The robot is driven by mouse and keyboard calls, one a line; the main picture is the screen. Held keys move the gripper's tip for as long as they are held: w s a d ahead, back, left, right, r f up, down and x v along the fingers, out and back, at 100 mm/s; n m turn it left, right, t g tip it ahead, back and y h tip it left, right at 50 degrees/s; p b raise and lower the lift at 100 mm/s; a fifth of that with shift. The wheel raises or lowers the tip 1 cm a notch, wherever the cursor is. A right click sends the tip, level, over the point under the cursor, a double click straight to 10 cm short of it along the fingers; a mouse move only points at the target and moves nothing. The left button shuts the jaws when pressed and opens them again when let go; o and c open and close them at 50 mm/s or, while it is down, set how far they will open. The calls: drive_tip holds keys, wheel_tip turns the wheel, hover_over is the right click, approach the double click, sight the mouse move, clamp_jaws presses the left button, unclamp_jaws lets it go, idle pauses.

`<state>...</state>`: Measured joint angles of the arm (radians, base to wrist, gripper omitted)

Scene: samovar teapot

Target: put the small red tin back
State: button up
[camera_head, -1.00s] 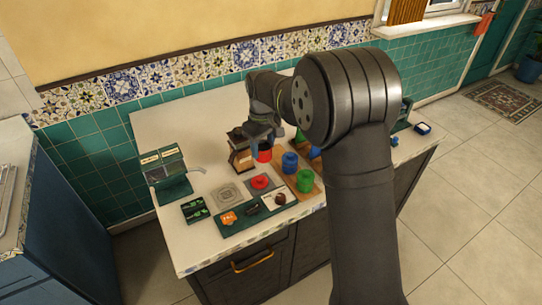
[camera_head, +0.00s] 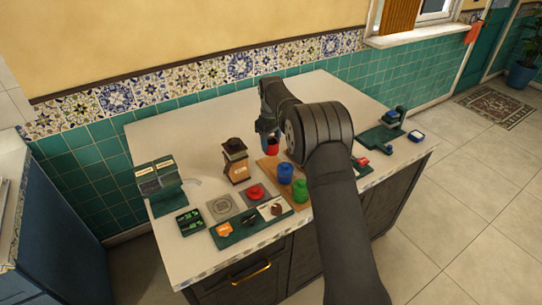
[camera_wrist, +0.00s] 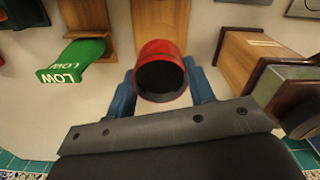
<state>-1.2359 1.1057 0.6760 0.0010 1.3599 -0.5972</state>
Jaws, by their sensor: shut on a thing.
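The small red tin (camera_head: 272,149) is in my gripper (camera_head: 269,138), near the back end of a wooden board (camera_head: 268,170). In the wrist view the red tin (camera_wrist: 162,49) sits between the two blue fingers, its round dark opening facing the camera. The fingers are shut on its sides. The wooden board (camera_wrist: 160,14) shows behind it there. In the head view a blue tin (camera_head: 286,172) and a green tin (camera_head: 300,190) stand on the board in front of the red one. I cannot tell whether the red tin touches the board.
A brown wooden box with a dark top (camera_head: 236,162) stands close left of the tin. A red round piece (camera_head: 255,192) lies on a grey square. A green tray (camera_head: 238,232) is in front; a green dispenser (camera_head: 158,184) stands left. The back-left counter is clear.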

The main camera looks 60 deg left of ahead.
sight(271, 153)
wheel_tip(271, 153, down, 6)
drive_tip(key=shift+r, duration=0.1)
idle(0.4)
drive_tip(key=o, duration=1.1)
wheel_tip(271, 153, up, 12)
drive_tip(key=shift+r, duration=0.1)
